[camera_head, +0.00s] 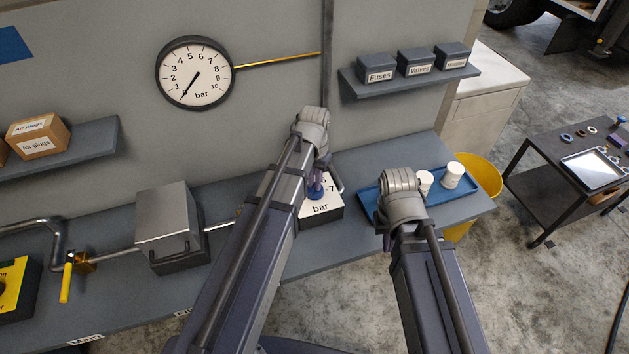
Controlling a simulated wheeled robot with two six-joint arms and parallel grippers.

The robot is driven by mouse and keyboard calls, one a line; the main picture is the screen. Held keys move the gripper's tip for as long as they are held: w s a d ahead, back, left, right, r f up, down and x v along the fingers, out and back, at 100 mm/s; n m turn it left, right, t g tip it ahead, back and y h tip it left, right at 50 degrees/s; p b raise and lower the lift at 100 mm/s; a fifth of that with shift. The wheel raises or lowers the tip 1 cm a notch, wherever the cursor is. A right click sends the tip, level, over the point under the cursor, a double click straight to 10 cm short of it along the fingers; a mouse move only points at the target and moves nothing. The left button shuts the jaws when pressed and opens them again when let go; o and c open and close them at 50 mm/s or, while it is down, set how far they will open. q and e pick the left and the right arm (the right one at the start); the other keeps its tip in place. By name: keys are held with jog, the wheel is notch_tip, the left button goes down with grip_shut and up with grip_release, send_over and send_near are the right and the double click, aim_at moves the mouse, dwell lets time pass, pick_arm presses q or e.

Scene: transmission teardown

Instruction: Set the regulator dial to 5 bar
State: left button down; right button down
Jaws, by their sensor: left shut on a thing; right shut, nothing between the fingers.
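The regulator (321,210) is a box on the bench with a white scale face marked "bar". The figures 6 and 7 show; the rest of the scale is hidden by my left arm. Its blue dial knob (316,190) is partly covered. My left gripper (318,180) is over the regulator and shut on the knob; its fingertips are mostly hidden. The knob's setting cannot be read. The round wall gauge (195,73) has its needle near 0 bar. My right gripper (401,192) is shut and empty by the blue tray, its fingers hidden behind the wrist.
The blue tray (437,193) holds white cylinders (452,174). A metal box (168,220) and a yellow-handled valve (67,275) sit on the pipe at left. Wall shelves hold labelled boxes (416,61). A yellow bin (482,177) stands beyond the bench's right end.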

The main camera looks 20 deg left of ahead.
pick_arm(q)
jog(key=n, duration=0.4)
jog(key=shift+n, duration=0.3)
jog(key=n, duration=0.4)
jog(key=shift+n, duration=0.3)
jog(key=c, duration=0.9)
grip_release()
jog(key=shift+r, duration=0.15)
notch_tip(320, 180, up, 8)
jog(key=p, duration=0.8)
jog(key=shift+f, duration=0.2)
